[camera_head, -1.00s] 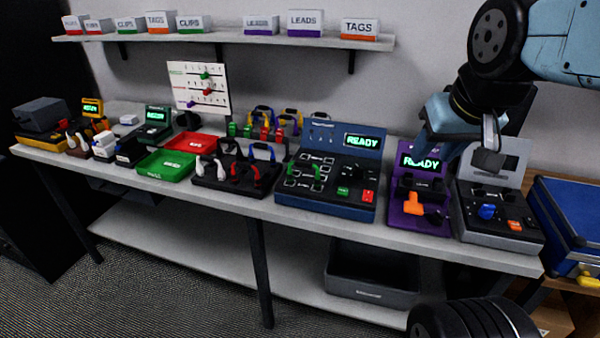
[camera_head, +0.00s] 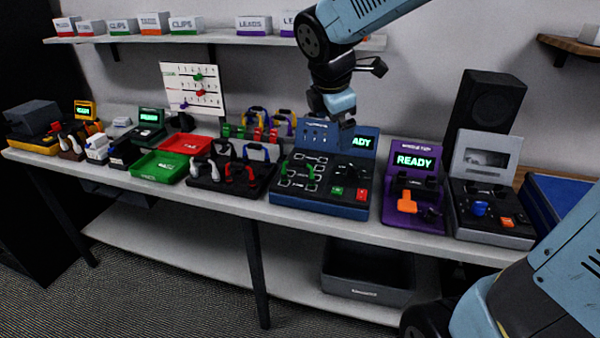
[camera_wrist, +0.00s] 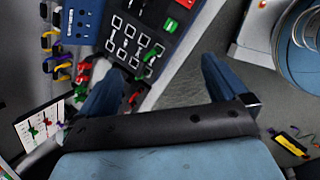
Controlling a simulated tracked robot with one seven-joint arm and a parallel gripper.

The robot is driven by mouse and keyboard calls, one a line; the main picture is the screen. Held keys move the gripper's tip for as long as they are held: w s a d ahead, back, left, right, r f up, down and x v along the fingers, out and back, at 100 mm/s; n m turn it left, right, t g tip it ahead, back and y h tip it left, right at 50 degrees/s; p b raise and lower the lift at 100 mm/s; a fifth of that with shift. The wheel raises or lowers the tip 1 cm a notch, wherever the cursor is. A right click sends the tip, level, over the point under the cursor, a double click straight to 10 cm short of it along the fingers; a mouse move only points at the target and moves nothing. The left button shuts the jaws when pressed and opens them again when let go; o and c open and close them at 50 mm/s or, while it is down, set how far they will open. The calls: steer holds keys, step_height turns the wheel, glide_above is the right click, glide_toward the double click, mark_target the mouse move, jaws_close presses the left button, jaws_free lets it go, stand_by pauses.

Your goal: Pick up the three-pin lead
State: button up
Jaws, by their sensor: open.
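My gripper (camera_head: 341,112) is open and empty, held in the air in front of the blue READY panel. Its fingers stand wide apart in the wrist view (camera_wrist: 160,68). Several leads with blue, yellow and dark loops and green or red plugs hang at the back of the bench (camera_head: 257,120); some also show in the wrist view (camera_wrist: 52,45). A black holder (camera_head: 222,187) carries leads with white (camera_head: 203,168) and red (camera_head: 240,173) ends. The pins are too small to see, so I cannot tell which lead is three-pin.
The blue station (camera_head: 318,203) has a green lead piece (camera_head: 310,172). A purple station (camera_head: 413,215) and a grey station (camera_head: 492,228) stand to its right. Green (camera_head: 158,166) and red (camera_head: 185,144) trays lie left. A shelf (camera_head: 220,38) with boxes runs above the bench.

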mark_target(297, 162)
steer(key=w+a+f+n, duration=0.5)
steer(key=a+n, duration=0.4)
steer(key=n, duration=0.1)
steer(key=x, duration=1.3)
steer(key=shift+w+f, duration=0.1)
steer(key=shift+w, duration=0.15)
steer(key=shift+c, duration=0.5)
steer(key=c, duration=0.7)
steer(key=shift+o, duration=0.2)
